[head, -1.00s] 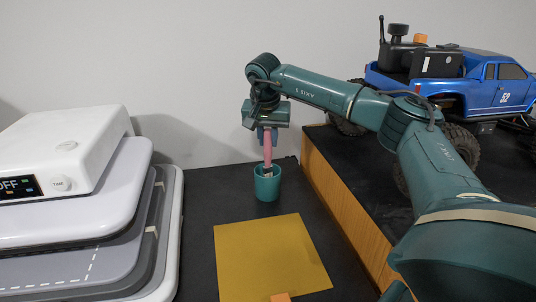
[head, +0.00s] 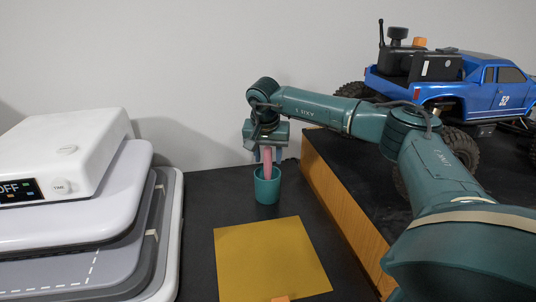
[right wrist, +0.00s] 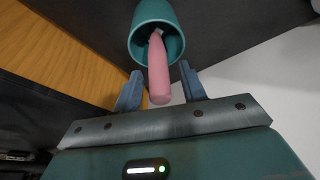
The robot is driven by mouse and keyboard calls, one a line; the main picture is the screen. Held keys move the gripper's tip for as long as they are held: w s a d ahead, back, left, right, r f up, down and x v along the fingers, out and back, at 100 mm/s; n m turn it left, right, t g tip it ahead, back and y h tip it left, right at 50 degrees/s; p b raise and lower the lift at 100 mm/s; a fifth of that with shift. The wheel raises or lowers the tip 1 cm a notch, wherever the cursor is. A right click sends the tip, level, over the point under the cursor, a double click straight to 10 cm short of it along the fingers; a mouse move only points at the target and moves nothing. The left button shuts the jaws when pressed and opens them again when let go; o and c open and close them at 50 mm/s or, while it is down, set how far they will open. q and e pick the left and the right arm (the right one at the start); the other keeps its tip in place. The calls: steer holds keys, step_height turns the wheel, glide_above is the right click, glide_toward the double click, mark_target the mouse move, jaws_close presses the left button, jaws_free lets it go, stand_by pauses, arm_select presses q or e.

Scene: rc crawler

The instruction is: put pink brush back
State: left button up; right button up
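The pink brush (head: 267,161) stands in the teal cup (head: 267,190) on the dark table, its lower end inside the cup and its pink handle sticking up. My right gripper (head: 266,156) is above the cup, around the top of the handle. In the right wrist view, the two blue fingers (right wrist: 160,88) are spread wide with gaps on both sides of the pink brush (right wrist: 158,70), which leans out of the teal cup (right wrist: 142,18). The brush's bristle end is mostly hidden in the cup. My left gripper is not in view.
A mustard mat (head: 270,258) lies in front of the cup. A white heat press (head: 75,210) stands at left. A white wall is close behind.

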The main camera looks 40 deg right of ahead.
steer(key=shift+r, duration=0.15)
steer(key=v, duration=1.2)
steer(key=shift+b, duration=0.45)
